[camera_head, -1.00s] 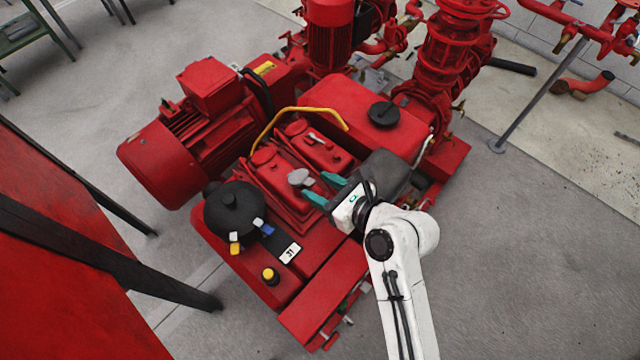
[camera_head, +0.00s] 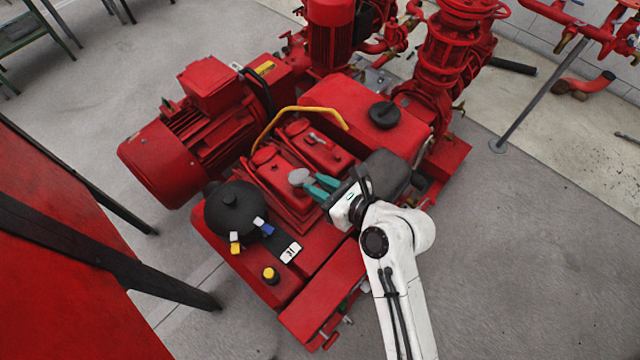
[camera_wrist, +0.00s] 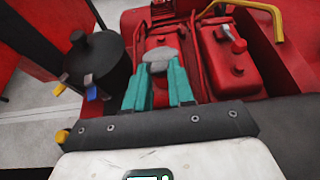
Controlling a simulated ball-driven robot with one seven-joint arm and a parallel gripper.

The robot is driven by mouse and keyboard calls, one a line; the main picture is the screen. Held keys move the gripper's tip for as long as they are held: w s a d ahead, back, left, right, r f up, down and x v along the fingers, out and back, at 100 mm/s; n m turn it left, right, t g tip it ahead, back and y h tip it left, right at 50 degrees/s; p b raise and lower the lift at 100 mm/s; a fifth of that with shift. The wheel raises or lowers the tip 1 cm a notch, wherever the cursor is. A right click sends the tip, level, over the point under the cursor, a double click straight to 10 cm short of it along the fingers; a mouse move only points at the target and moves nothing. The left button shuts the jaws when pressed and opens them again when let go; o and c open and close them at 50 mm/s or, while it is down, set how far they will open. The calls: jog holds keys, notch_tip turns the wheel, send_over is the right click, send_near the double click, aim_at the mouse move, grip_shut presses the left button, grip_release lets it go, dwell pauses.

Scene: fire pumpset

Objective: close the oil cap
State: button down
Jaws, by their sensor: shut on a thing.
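The oil cap (camera_head: 299,177) is a small light grey cap with a rounded top, over the front one of two red ribbed housings on the pump set. It also shows in the wrist view (camera_wrist: 160,55). My gripper (camera_head: 314,184) comes in from the right, and its teal fingers are shut on the cap, one on each side. The fingertips also show in the wrist view (camera_wrist: 161,73). The cap's underside is hidden, so I cannot tell whether it rests on its opening.
A black round canister (camera_head: 235,209) stands left of the cap. A yellow curved bar (camera_head: 300,110) arches behind the housings. A red tank with a black lid (camera_head: 383,115) is at the back right.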

jog(key=shift+s+p, duration=0.1)
jog(key=shift+p, duration=0.35)
jog(key=shift+s+d+f+p, duration=0.2)
jog(key=shift+f+p, duration=0.25)
jog(key=shift+f, duration=0.2)
jog(key=shift+s+d+f+p, duration=0.1)
jog(key=shift+d+f+p, duration=0.05)
jog(key=shift+f+p, duration=0.4)
jog(key=shift+f, duration=0.15)
jog(key=c, duration=1.3)
grip_release()
jog(key=o, duration=0.3)
jog(key=shift+w+r, duration=0.1)
jog(key=shift+r, duration=0.1)
jog(key=shift+o, duration=0.2)
